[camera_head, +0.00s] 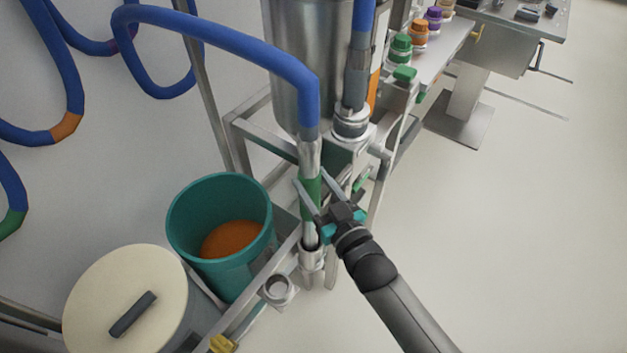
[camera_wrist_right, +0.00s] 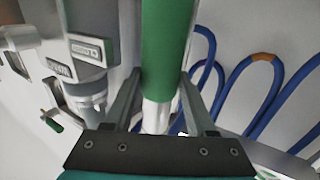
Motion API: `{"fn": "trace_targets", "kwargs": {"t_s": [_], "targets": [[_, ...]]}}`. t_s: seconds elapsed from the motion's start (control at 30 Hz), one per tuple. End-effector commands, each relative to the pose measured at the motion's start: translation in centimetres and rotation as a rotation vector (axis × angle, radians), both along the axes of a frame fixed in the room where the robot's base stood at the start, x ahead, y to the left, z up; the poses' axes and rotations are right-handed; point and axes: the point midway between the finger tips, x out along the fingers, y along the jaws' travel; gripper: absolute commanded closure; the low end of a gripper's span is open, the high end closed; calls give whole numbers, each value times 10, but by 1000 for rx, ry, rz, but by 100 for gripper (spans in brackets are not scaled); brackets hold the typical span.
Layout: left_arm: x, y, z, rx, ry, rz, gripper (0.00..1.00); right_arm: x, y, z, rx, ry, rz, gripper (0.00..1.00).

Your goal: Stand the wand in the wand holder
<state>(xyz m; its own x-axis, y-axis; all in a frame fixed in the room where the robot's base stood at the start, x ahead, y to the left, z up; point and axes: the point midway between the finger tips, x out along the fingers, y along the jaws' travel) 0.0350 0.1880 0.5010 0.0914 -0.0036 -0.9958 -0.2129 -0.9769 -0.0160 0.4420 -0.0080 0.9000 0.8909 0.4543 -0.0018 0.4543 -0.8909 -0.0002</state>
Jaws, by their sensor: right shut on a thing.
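The wand (camera_head: 309,160) is a silver tube with a green band, and a blue hose runs from its top. It stands close to upright. My right gripper (camera_head: 312,180) is shut on it around the green band. In the right wrist view the green band (camera_wrist_right: 167,40) lies between the fingers of the gripper (camera_wrist_right: 162,78). The wand holder (camera_head: 312,262) is a metal cup on the frame, directly below the wand. The wand's lower end is at the cup's mouth; I cannot tell how deep it sits. My left gripper is not in view.
A second, empty metal cup (camera_head: 277,289) is on the frame rail. A teal bin (camera_head: 187,240) with orange contents and a cream-lidded bin (camera_head: 100,290) stand left. A steel vessel (camera_head: 290,75) rises behind. Blue hoses (camera_head: 60,75) hang on the wall.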

Motion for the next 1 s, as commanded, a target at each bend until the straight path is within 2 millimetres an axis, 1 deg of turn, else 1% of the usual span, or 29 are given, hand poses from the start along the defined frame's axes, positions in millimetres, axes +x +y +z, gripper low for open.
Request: {"fn": "trace_targets", "kwargs": {"t_s": [0.1, 0.57, 1.0], "targets": [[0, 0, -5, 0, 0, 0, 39, 1, 0, -4, 4, -7, 0, 100], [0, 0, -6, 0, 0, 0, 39, 1, 0, -5, 4, -7, 0, 100], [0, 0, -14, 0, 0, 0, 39, 1, 0, -16, 3, -6, 0, 100]]}}
